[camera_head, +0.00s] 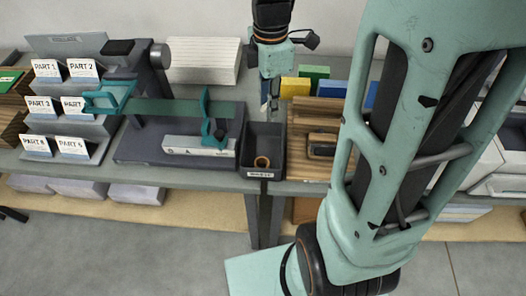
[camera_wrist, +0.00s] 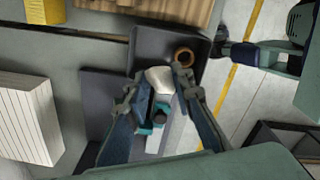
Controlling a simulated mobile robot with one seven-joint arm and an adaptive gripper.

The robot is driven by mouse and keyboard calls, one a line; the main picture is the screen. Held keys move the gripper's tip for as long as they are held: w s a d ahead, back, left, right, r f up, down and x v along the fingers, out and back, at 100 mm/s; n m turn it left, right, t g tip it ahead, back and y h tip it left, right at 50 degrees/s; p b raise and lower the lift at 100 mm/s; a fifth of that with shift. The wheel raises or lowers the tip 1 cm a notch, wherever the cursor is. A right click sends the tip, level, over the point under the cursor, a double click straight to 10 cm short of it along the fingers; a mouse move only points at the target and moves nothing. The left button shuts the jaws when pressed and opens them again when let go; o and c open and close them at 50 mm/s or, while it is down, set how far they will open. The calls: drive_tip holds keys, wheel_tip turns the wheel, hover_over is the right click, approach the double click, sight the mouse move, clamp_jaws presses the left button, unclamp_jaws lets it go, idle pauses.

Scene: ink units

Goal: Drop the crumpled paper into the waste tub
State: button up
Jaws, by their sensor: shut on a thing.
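The dark grey waste tub (camera_head: 246,152), with a label on its front, stands at the front edge of the bench in the head view. A brown ring (camera_head: 261,162) lies inside it. My gripper (camera_head: 269,106) points down over the back part of the tub. In the wrist view my gripper (camera_wrist: 158,80) is shut on the white crumpled paper (camera_wrist: 159,77), which sits between the fingertips. The paper shows against the tub (camera_wrist: 146,43), with the ring (camera_wrist: 184,57) beside it. In the head view the paper cannot be made out.
Left of the tub is a dark device with a green arm (camera_head: 205,115) and a white labelled bar (camera_head: 195,146). A rack of part cards (camera_head: 65,105) stands further left. A wooden tray (camera_head: 312,168) and coloured boxes (camera_head: 314,74) are to the right and behind.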

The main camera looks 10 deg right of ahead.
drive_tip(key=n, duration=0.1)
drive_tip(key=n+b, duration=0.1)
drive_tip(key=shift+s+f+n, duration=0.4)
wheel_tip(320, 180, down, 6)
drive_tip(key=b, duration=0.4)
drive_tip(key=shift+b, duration=0.35)
drive_tip(key=shift+r, duration=0.1)
drive_tip(key=o, duration=0.8)
wheel_tip(320, 180, up, 12)
